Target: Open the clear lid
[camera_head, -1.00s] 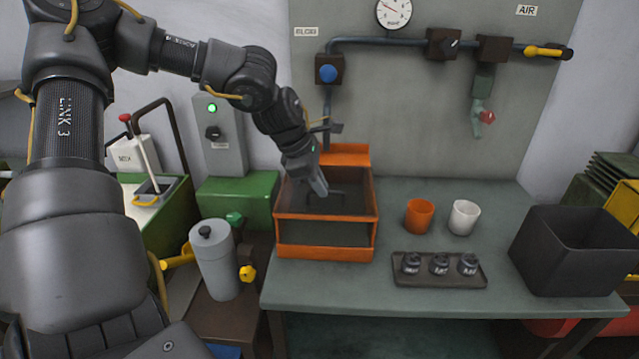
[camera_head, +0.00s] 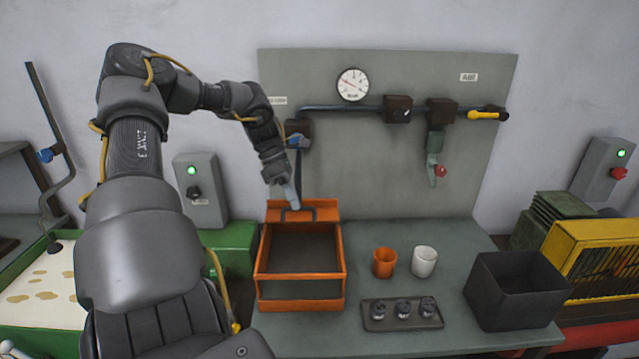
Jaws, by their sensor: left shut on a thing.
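An orange-framed box (camera_head: 300,304) with an open-looking dark interior stands at the left of the grey-green bench. Its clear lid is too transparent to trace in full; its dark handle (camera_head: 306,215) shows up against the orange back panel (camera_head: 327,208), at the box's rear. My left gripper (camera_head: 290,200) is shut on this handle, pointing down, and partly covers it. The lid appears swung up toward the back, but its exact angle cannot be told. My right gripper is not in view.
An orange cup (camera_head: 384,263), a white cup (camera_head: 424,262) and a dark tray (camera_head: 375,323) with small jars lie right of the box. A black bin (camera_head: 515,290) stands at the bench's right end. A pipe panel (camera_head: 330,150) rises behind.

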